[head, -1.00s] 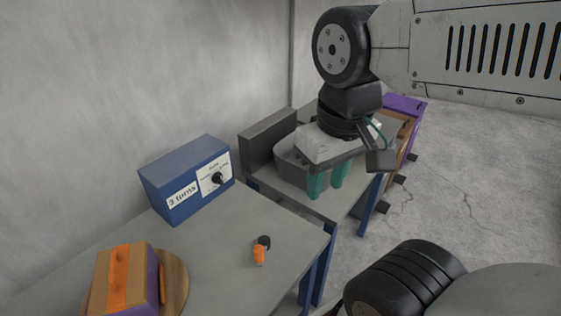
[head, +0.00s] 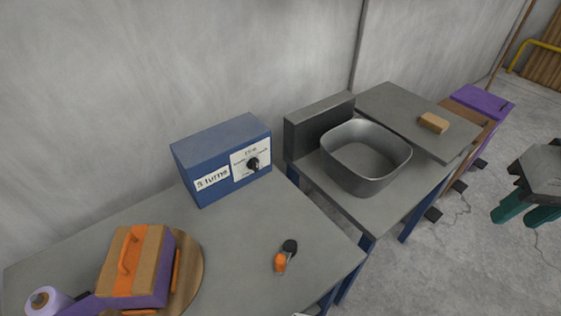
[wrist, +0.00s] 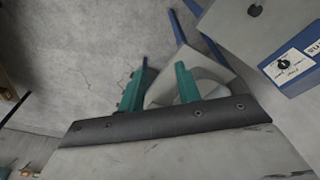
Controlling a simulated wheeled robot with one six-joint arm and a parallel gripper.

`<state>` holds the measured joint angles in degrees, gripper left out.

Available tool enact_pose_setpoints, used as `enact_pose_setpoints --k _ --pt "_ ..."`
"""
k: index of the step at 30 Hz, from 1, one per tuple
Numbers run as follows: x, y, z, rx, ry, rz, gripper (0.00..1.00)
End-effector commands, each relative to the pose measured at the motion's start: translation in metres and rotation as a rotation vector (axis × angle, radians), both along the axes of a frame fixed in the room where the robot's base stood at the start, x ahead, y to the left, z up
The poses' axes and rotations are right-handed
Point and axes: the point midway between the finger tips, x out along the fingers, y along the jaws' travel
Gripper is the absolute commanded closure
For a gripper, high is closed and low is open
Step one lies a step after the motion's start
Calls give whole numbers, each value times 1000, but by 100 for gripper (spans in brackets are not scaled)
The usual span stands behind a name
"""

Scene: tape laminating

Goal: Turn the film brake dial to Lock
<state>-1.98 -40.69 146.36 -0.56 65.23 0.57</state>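A blue box (head: 225,155) stands on the near table against the wall. Its front has a "3 turns" label and a white plate with a round black dial (head: 252,164). The print around the dial is too small to read, so its setting cannot be told. The plate and dial (wrist: 292,66) also show at the right of the wrist view. My gripper (head: 527,212) is at the right edge of the head view, over the floor, well away from the dial. Its two green fingers (wrist: 160,86) are apart with nothing between them.
A cardboard parcel (head: 122,262) with orange tape and purple film lies on a round wooden board, beside a film roll (head: 46,300). An orange-and-black tool (head: 281,262) lies near the table edge. A grey bin (head: 365,155) stands on the farther table.

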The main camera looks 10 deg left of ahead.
Motion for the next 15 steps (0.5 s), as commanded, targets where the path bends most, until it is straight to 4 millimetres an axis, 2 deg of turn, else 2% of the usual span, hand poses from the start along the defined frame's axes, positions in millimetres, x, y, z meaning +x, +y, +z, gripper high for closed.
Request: enact_pose_setpoints --k 5,8,12,15 --pt "74 30 -25 -6 -126 116 66" --pt "121 59 -43 3 -224 196 66" --pt "174 110 -72 33 -366 310 66" --pt "203 153 -94 68 -463 392 66"
